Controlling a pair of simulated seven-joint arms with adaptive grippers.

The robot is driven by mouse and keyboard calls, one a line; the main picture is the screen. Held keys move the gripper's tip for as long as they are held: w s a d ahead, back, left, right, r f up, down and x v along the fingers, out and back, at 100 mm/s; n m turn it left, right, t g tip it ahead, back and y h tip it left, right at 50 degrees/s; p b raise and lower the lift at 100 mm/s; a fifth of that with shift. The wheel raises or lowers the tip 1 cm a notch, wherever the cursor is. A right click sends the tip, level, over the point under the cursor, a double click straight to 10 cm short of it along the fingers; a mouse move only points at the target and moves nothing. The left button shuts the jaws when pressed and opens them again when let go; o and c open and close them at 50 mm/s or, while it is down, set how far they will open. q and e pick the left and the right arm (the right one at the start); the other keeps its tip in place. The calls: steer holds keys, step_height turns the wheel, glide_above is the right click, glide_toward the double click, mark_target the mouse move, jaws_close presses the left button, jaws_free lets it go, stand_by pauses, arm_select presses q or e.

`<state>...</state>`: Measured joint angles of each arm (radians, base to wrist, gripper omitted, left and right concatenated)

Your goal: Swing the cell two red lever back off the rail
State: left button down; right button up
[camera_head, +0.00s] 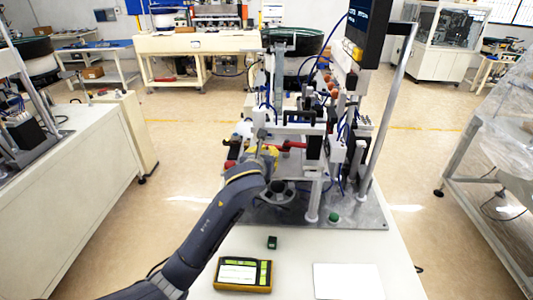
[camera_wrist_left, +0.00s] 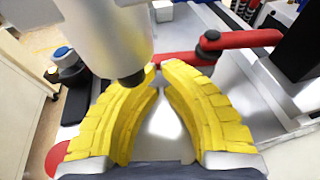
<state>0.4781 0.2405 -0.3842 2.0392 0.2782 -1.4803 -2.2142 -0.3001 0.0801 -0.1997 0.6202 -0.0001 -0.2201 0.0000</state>
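The red lever (camera_head: 293,145) lies roughly level across the middle of the machine fixture in the head view. In the left wrist view the red lever (camera_wrist_left: 248,40) runs from beyond my fingertips to the right, with a black pivot knob (camera_wrist_left: 209,41) on it. My left gripper (camera_head: 271,151) is at the lever's left end. In the left wrist view its yellow fingers (camera_wrist_left: 160,67) arch inward, tips almost together, just in front of the lever's near end. I see no lever clasped between them; contact is unclear. A pale cylinder hides part of the left finger. My right gripper is out of view.
The pale cylinder with a dark tip (camera_wrist_left: 131,76) stands close to my left fingers. A blue-capped part (camera_wrist_left: 63,54) is at the left. A yellow-framed panel (camera_head: 243,273), a green button (camera_head: 334,217) and a white sheet (camera_head: 348,282) are at the front. Posts and cables crowd the fixture.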

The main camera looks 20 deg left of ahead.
arm_select(q)
steer(key=shift+w, duration=0.1)
steer(key=shift+w+a+r+m+h, duration=0.1)
steer(key=shift+w+r+m+h, duration=0.1)
steer(key=shift+m+h, duration=0.2)
steer(key=shift+w+a+f+m+h, duration=0.15)
steer(key=shift+w+m+h, duration=0.1)
steer(key=shift+m+h, duration=0.3)
steer(key=shift+w+a+m+h, duration=0.1)
steer(key=shift+w+m+h, duration=0.2)
steer(key=shift+h, duration=0.35)
steer(key=shift+w+a+f+m+h, duration=0.1)
steer(key=shift+w+a+m+h, duration=0.05)
steer(key=shift+w+m+h, duration=0.2)
